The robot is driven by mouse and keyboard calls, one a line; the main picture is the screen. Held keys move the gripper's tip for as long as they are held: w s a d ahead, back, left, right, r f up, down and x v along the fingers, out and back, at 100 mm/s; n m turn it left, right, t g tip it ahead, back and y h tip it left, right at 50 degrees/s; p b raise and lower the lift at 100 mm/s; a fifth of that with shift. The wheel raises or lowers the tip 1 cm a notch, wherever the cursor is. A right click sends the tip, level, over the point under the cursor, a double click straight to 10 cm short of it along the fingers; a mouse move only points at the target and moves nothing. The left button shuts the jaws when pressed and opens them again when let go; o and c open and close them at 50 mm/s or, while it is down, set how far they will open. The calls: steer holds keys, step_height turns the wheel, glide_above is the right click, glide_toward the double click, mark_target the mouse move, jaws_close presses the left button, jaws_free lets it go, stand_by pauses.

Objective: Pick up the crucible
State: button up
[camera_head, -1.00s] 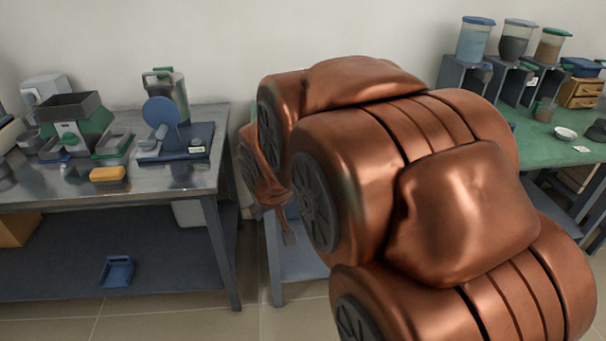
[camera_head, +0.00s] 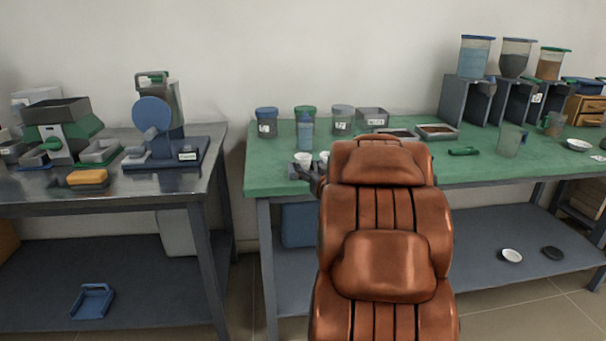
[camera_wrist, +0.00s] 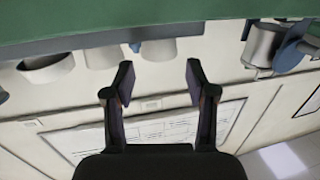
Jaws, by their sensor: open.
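Two small white cups that look like crucibles stand near the front left of the green table: a left crucible (camera_head: 303,158) and a right crucible (camera_head: 325,156), partly hidden by my arm. In the upside-down wrist view, several pale cups line up along a grey edge, one pale cup (camera_wrist: 158,48) showing beyond the gap between the fingers. I cannot tell which cup the task means. My gripper (camera_wrist: 160,78) is open, with nothing between its fingers. In the head view, my gripper is mostly hidden behind my copper arm, its dark part close to the cups.
The green table (camera_head: 270,178) also holds lidded jars, a blue bottle (camera_head: 306,132), shallow trays (camera_head: 437,131) and a clear beaker (camera_head: 510,141). A blue instrument (camera_head: 152,113) stands on the metal table to the left. A floor gap separates the tables.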

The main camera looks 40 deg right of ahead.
mark_target(306, 161)
steer(key=shift+x, duration=1.25)
steer(key=shift+b+x, duration=0.75)
steer(key=shift+x, duration=1.5)
steer(key=shift+w+d+r, duration=0.25)
steer(key=shift+w, duration=0.05)
steer(key=c, duration=0.7)
